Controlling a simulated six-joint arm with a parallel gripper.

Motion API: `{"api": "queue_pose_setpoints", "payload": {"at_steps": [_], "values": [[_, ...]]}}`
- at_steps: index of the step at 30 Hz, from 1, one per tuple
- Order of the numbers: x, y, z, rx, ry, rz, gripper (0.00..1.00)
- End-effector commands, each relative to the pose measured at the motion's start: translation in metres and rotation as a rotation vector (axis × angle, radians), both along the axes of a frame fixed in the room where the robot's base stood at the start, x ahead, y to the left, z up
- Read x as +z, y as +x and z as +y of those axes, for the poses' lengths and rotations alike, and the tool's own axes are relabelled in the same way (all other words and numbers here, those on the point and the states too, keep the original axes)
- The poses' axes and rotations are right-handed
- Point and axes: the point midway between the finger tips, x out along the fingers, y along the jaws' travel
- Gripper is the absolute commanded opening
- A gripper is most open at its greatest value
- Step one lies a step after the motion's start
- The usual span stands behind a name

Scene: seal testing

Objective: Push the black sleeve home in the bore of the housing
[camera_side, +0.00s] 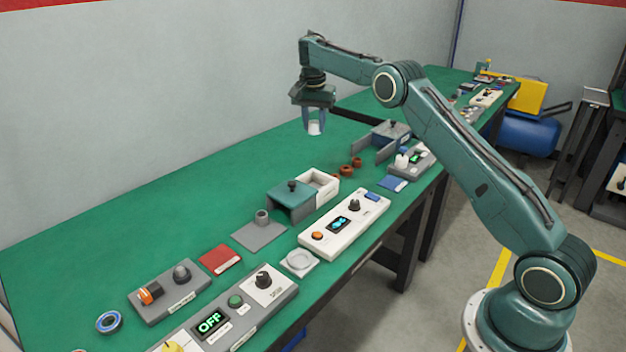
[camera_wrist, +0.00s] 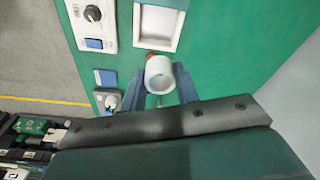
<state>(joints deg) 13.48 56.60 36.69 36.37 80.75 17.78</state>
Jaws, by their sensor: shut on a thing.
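My gripper (camera_side: 314,118) is above the green bench towards its far part, pointing down. It is shut on a white hollow cylinder (camera_side: 314,128). In the wrist view the white cylinder (camera_wrist: 160,75) sits between the two blue-grey fingers, with its round opening showing. No black sleeve can be picked out in either view. A short grey hollow cylinder (camera_side: 261,217) stands upright on a grey plate (camera_side: 250,236) in the middle of the bench, to the left of and nearer than my gripper. I cannot tell whether it is the housing.
A green-topped grey box (camera_side: 290,199) and a white open tray (camera_side: 319,184) stand mid-bench. A white control box (camera_side: 345,223) and a grey panel reading OFF (camera_side: 210,322) line the front edge. Several brown rings (camera_side: 350,166) lie near a grey fixture (camera_side: 386,137). The bench's back left is bare.

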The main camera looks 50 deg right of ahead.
Motion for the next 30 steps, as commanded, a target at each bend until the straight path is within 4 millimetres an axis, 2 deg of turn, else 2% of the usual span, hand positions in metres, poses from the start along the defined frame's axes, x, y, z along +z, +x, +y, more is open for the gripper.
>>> {"api": "queue_pose_setpoints", "payload": {"at_steps": [23, 30], "values": [[-0.002, -0.001, 0.002, 0.016, -0.001, 0.003, 0.02], [-0.011, -0.002, 0.014, 0.085, 0.001, 0.003, 0.02]]}}
